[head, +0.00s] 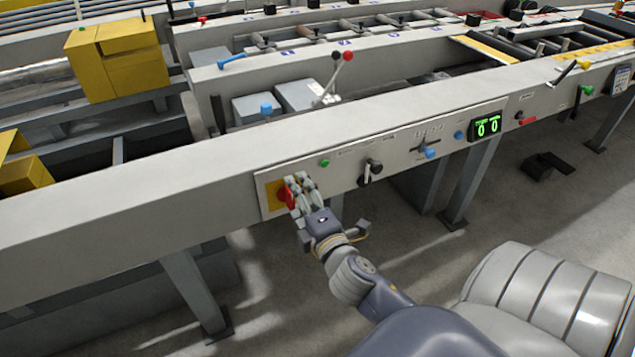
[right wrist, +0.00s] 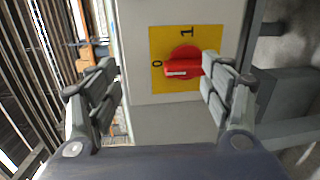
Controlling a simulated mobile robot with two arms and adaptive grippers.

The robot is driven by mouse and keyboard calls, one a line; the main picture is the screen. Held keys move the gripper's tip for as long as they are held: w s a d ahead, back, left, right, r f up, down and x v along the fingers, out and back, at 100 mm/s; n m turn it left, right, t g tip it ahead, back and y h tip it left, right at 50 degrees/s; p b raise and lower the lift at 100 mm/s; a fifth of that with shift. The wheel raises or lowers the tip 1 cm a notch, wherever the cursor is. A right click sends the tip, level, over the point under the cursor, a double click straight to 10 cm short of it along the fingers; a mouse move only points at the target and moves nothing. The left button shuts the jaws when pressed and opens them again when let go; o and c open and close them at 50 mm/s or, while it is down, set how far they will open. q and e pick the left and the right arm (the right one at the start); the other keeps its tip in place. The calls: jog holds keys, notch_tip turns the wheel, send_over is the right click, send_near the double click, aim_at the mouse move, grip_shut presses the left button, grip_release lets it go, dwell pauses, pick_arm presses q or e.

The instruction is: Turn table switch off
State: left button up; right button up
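The table switch is a red rotary knob (right wrist: 183,66) on a yellow plate (right wrist: 160,84) marked 0 and 1. Its handle lies sideways in the right wrist view, with its white-marked end toward the 0. In the head view the red knob (head: 284,196) shows at the left end of the grey control panel, partly hidden by my fingers. My right gripper (right wrist: 158,80) is open at the switch. The knob is between its fingers, closer to the right one, which overlaps the handle's right end; I cannot tell whether they touch. My left gripper is not in view.
The panel also carries a green button (head: 324,162), a black knob (head: 374,166), a blue-handled lever (head: 430,153) and a green digital display (head: 486,126). A red-knobbed lever (head: 347,56) rises behind the beam. Table legs (head: 198,290) stand below. The floor before the panel is mostly clear.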

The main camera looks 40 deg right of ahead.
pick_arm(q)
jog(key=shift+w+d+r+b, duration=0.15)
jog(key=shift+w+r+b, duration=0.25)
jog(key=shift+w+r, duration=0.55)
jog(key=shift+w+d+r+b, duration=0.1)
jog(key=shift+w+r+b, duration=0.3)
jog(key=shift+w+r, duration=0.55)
pick_arm(e)
jog(key=f+v, duration=0.1)
jog(key=v, duration=0.7)
jog(key=shift+s+f, duration=0.2)
jog(key=shift+s, duration=0.2)
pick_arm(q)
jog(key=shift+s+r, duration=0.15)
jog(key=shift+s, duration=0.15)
